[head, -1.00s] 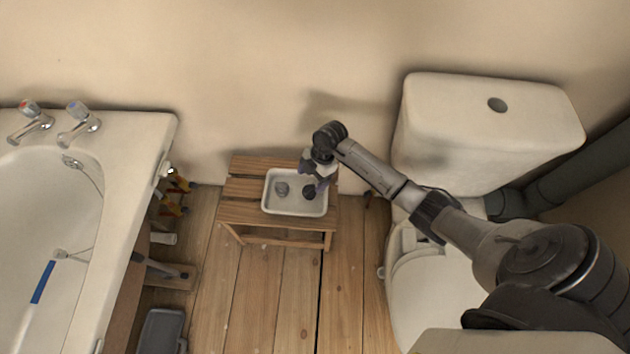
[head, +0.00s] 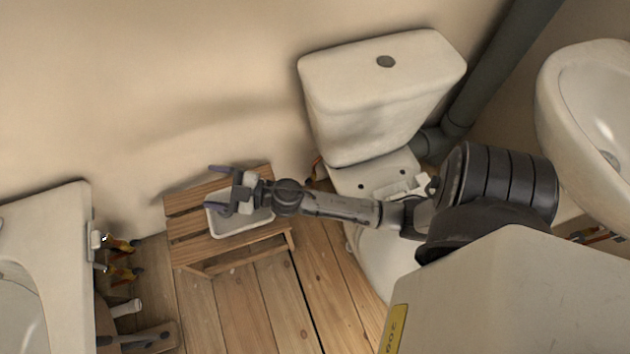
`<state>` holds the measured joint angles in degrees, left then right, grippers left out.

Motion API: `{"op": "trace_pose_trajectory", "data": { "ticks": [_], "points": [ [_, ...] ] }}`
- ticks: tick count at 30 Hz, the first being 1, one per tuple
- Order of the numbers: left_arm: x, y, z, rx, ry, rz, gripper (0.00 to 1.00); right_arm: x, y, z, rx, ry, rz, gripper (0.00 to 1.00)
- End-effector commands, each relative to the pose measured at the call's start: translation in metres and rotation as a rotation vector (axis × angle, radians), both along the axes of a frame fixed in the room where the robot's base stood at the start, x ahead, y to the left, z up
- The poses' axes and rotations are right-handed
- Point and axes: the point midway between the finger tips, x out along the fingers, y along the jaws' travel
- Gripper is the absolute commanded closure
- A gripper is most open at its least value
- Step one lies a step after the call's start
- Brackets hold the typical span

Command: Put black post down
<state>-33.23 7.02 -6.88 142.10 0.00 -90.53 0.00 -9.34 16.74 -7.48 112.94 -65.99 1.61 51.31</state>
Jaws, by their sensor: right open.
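My right gripper (head: 222,189) is open over the white tray (head: 262,219) on the slatted wooden stool (head: 186,226). Its two fingers are spread apart, with nothing clearly seen between them. The gripper and wrist cover much of the tray. I cannot make out the black post; anything dark in the tray is hidden behind or blends with the fingers. My left gripper is out of view.
The bathtub (head: 60,230) is at the left, with orange-handled tools (head: 122,272) beside it. The toilet cistern (head: 385,100) stands right of the stool, and a basin (head: 575,110) is at the far right. Plank floor (head: 245,305) is open in front of the stool.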

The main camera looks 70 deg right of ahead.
Motion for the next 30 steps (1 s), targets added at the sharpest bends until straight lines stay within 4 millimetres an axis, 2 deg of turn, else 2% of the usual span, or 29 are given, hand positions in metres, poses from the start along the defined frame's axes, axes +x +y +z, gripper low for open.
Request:
{"op": "trace_pose_trajectory", "data": {
  "ticks": [2,5,9,11,15,18,21,25,30],
  "points": [
    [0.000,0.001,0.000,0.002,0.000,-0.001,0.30,-0.016,-0.018,-0.003,0.090,0.062,-0.167,0.23],
    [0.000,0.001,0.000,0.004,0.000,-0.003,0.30,-0.040,-0.038,-0.018,0.176,0.205,-0.356,0.23],
    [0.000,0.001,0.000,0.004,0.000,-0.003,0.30,-0.087,-0.049,-0.055,0.246,0.513,-0.539,0.23],
    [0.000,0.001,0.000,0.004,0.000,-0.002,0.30,-0.111,-0.047,-0.071,0.257,0.664,-0.577,0.23],
    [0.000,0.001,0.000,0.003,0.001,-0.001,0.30,-0.167,-0.029,-0.098,0.247,1.000,-0.579,0.23],
    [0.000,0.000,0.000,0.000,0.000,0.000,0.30,-0.202,-0.014,-0.108,0.223,1.194,-0.533,0.23],
    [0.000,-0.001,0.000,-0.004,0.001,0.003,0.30,-0.229,-0.001,-0.111,0.198,1.334,-0.475,0.23],
    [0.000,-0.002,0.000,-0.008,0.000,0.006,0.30,-0.251,0.009,-0.112,0.171,1.440,-0.419,0.23],
    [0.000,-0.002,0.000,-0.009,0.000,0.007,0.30,-0.259,0.013,-0.112,0.160,1.483,-0.393,0.23]
  ]
}}
